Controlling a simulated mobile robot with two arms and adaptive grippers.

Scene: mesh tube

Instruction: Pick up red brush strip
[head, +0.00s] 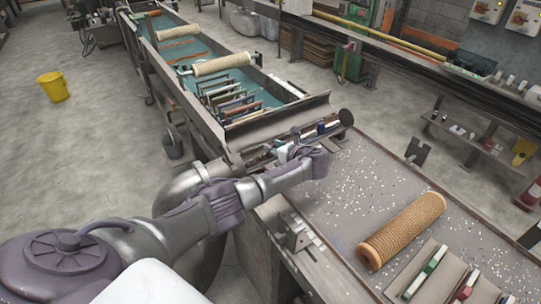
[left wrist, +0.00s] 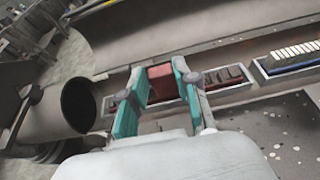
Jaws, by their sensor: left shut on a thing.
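The red brush strip (left wrist: 162,86) shows in the left wrist view between the two teal fingers of my left gripper (left wrist: 159,72). My left gripper is shut on it, above a narrow tray slot (left wrist: 218,82) that holds dark pieces. In the head view my left gripper (head: 290,150) is at the near end of the long trough, and the red strip is hidden there by the gripper and wrist. My right gripper is not in view.
A tan mesh tube (head: 403,229) lies on the speckled table at right, beside a green strip (head: 428,271). The long trough (head: 193,100) holds several coloured strips, with mesh rollers above it. A dark round tube end (left wrist: 79,103) is close left of the gripper.

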